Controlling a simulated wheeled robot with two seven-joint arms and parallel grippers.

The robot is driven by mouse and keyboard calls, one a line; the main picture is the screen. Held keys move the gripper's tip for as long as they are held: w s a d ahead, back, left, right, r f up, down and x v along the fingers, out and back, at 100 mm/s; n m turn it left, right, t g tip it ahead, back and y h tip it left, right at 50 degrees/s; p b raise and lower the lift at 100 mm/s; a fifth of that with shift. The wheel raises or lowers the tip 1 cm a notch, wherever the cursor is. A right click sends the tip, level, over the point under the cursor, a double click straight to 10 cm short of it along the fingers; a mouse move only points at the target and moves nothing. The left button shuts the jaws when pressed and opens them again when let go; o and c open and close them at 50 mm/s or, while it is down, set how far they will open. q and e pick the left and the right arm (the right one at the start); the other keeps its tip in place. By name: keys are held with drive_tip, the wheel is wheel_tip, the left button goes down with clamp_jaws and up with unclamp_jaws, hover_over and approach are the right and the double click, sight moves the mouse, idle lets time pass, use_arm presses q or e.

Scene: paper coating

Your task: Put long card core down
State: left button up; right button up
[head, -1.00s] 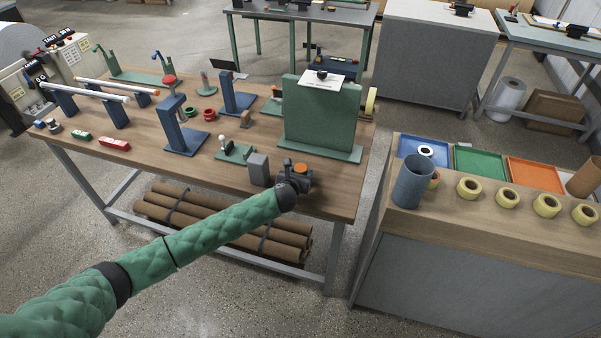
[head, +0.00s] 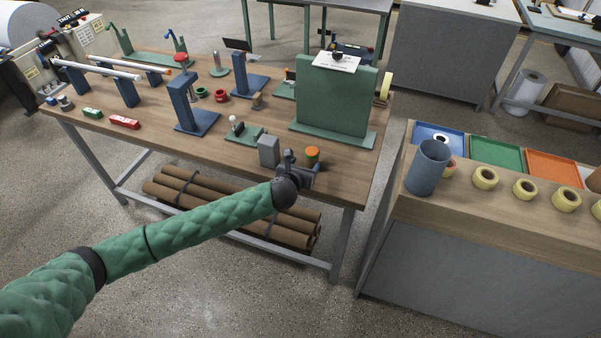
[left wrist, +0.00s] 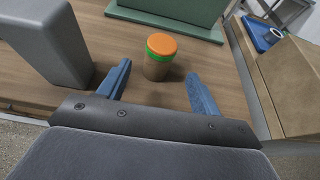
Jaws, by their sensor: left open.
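A brown card core (head: 312,157) with an orange top and a green band stands upright near the front right of the wooden table. In the left wrist view the core (left wrist: 158,62) stands just beyond my fingertips, centred between them. My left gripper (head: 303,168) is low over the table's front edge, and its blue fingers (left wrist: 160,86) are spread with a clear gap on both sides of the core. Nothing is held. The core's lower part is partly hidden in the head view. My right gripper is out of view.
A grey block (head: 268,151) stands close left of my left gripper. A green upright panel on a base (head: 332,98) stands behind the core. Brown tubes (head: 215,207) lie on the shelf below. A side bench (head: 480,225) holds a blue-grey cup (head: 428,167) and yellow rolls.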

use_arm(q)
drive_tip(key=shift+b+v, duration=0.35)
drive_tip(key=shift+v, duration=1.4)
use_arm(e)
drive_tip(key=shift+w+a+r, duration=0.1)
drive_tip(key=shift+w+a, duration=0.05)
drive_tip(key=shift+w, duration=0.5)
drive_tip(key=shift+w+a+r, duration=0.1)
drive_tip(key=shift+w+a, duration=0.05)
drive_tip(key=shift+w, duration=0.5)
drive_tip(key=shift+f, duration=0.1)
